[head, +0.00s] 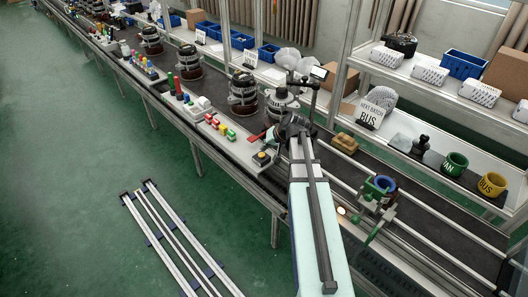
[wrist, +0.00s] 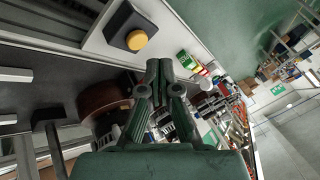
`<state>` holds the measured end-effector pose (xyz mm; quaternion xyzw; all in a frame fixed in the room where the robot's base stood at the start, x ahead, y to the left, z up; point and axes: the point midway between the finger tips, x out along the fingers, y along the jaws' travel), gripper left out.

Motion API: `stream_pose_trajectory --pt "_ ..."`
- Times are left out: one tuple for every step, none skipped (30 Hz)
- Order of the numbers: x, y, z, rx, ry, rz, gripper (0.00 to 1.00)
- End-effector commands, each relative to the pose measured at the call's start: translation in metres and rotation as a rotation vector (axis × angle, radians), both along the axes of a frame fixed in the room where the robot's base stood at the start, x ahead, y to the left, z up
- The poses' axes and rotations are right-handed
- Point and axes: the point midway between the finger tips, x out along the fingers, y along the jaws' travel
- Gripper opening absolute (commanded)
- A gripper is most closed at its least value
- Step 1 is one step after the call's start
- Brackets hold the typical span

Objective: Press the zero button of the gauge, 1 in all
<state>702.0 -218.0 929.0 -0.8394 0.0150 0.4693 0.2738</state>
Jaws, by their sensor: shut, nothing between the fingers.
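A dark box with a round yellow button (wrist: 137,40) shows in the wrist view, above and left of my fingertips. It appears to be the small box with a yellow button (head: 262,157) at the near edge of the line in the head view, left of my arm. A small display (head: 319,72) on a dark stand rises behind my wrist; whether it and the button belong to one gauge, I cannot tell. My gripper (wrist: 160,64) is shut and empty, its fingertips apart from the button in the picture. In the head view my arm largely hides the gripper.
An alternator (head: 281,103) stands close behind my wrist, with another (head: 242,95) to its left. Red, green and yellow blocks (head: 219,126) lie left of the button box. A green fixture with a blue ring (head: 381,187) stands right of my arm.

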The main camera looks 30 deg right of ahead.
Motion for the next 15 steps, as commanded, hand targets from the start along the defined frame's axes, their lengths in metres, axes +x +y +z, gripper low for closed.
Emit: stream_pose_trajectory --pt "0.009 -0.005 0.015 0.003 -0.03 0.0 0.0" --pt "0.014 -0.005 0.021 0.007 -0.047 0.001 0.0" --pt "0.019 -0.005 0.028 0.012 -0.066 0.004 0.0" --pt "0.023 -0.005 0.033 0.017 -0.081 0.007 0.0" --pt "0.027 -0.004 0.036 0.021 -0.094 0.011 0.0" --pt "0.032 -0.003 0.038 0.033 -0.111 0.017 0.0" --pt "0.034 -0.002 0.04 0.039 -0.122 0.019 0.0" --pt "0.036 -0.001 0.041 0.042 -0.132 0.024 0.0" --pt "0.036 0.0 0.043 0.043 -0.143 0.028 0.0" --pt "0.037 0.001 0.043 0.042 -0.149 0.031 0.0" --pt "0.037 0.0 0.043 0.038 -0.151 0.034 0.0" --pt "0.037 0.0 0.043 0.033 -0.152 0.037 0.0" --pt "0.037 0.0 0.043 0.032 -0.152 0.039 0.0" --pt "0.037 0.0 0.043 0.032 -0.152 0.039 0.0" --pt "0.037 0.0 0.043 0.032 -0.151 0.039 0.0"
